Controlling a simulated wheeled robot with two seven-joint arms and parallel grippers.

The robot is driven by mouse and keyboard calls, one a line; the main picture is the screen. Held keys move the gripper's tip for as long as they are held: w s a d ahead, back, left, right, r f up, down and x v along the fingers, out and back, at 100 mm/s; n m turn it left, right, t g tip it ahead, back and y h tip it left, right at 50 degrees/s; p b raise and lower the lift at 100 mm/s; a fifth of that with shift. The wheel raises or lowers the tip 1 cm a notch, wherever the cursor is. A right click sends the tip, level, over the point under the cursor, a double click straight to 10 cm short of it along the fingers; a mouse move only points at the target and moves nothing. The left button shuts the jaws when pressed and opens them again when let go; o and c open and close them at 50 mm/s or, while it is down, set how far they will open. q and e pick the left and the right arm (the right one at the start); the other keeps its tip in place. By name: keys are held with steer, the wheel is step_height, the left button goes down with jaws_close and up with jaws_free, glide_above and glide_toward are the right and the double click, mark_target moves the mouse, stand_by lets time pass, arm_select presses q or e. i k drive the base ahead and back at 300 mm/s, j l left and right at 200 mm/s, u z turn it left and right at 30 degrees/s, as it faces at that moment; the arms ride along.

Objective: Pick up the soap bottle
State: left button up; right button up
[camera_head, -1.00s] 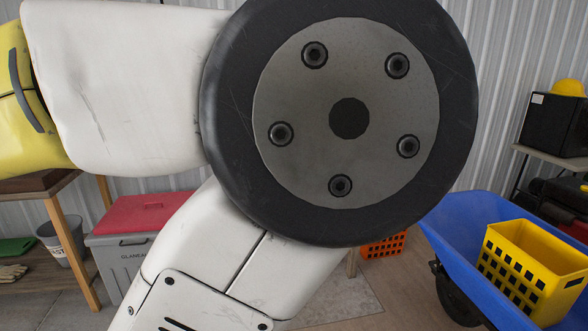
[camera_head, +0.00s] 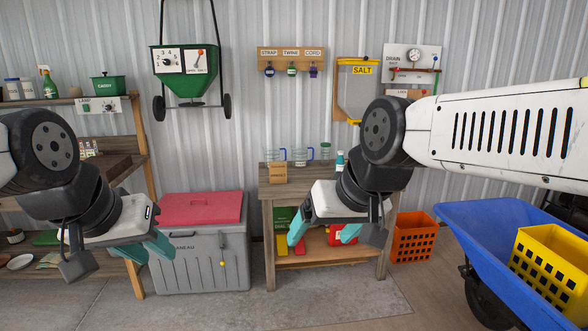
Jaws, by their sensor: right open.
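A small bottle with a white and teal top (camera_head: 340,157) stands at the back right of the wooden workbench (camera_head: 270,232), partly hidden behind my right arm. I cannot tell whether it is the soap bottle. A green spray bottle (camera_head: 49,86) stands on the upper left shelf. My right gripper (camera_head: 323,236) is open and empty, its teal fingers apart in front of the workbench, lower than its top. My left gripper (camera_head: 150,252) hangs in front of the grey cooler's left side, seen at an angle. The gap between its teal fingers is unclear.
Glass mugs (camera_head: 300,156), a green-lidded jar (camera_head: 325,150) and a small wooden box (camera_head: 277,174) are on the workbench. A grey cooler with red lid (camera_head: 202,208) stands left of it. An orange crate (camera_head: 412,236) and a blue wheelbarrow (camera_head: 470,232) with a yellow crate (camera_head: 550,262) are right.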

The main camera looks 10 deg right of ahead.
mark_target(340, 163)
steer(key=z, duration=0.75)
steer(key=i+j, duration=0.15)
steer(key=i, duration=0.4)
steer(key=i+j, duration=0.15)
steer(key=i, duration=0.45)
steer(key=i+j, duration=0.15)
steer(key=i, duration=0.4)
steer(key=i+j, duration=0.15)
steer(key=i, duration=0.4)
steer(key=i+j, duration=0.2)
steer(key=i, duration=0.4)
steer(key=i+j, duration=0.15)
steer(key=i, duration=0.4)
steer(key=l+z, duration=0.05)
